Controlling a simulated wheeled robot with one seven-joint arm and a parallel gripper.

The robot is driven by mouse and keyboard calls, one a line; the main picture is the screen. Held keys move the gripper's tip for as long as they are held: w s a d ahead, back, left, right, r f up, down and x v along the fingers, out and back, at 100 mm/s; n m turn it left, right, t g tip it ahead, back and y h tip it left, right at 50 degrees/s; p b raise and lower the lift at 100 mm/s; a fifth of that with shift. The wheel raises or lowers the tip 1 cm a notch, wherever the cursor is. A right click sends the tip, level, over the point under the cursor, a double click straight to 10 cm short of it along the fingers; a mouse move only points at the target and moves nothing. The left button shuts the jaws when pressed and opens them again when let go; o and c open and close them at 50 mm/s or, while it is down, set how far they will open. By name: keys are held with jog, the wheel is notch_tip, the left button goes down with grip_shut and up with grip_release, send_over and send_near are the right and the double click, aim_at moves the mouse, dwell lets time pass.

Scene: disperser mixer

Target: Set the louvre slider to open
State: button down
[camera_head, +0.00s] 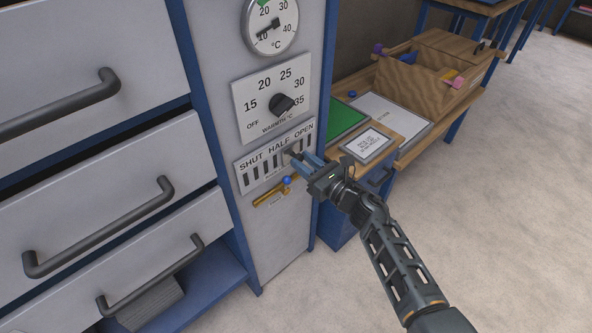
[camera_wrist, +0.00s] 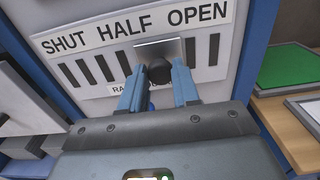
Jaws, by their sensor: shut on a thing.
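The louvre panel (camera_head: 250,172) is a pale plate marked SHUT, HALF and OPEN from left to right, with a row of dark slots below. It also shows in the wrist view (camera_wrist: 70,50). The louvre slider is a grey plate (camera_wrist: 172,47) with a round black knob (camera_wrist: 159,71). It stands between HALF and OPEN, its plate reaching from under HALF to under the start of OPEN. My gripper (camera_wrist: 159,88) is shut on the knob, one blue finger on each side. In the head view my gripper (camera_head: 303,162) covers most of the slider.
Above the louvre is a warmth dial (camera_head: 283,104), and above that a temperature gauge (camera_head: 270,25). Drawers with dark handles (camera_head: 110,225) stand to the left. A wooden bench (camera_head: 408,120) with a green mat (camera_head: 345,118) is to the right. The floor at right is clear.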

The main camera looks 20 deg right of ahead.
jog(key=d, duration=0.1)
jog(key=w+d+b, duration=0.1)
jog(key=d, duration=0.3)
jog(key=shift+w+f, duration=0.1)
jog(key=shift+w, duration=0.25)
jog(key=shift+d, duration=0.15)
jog(key=c, duration=0.8)
grip_release()
jog(key=shift+v, duration=3.9)
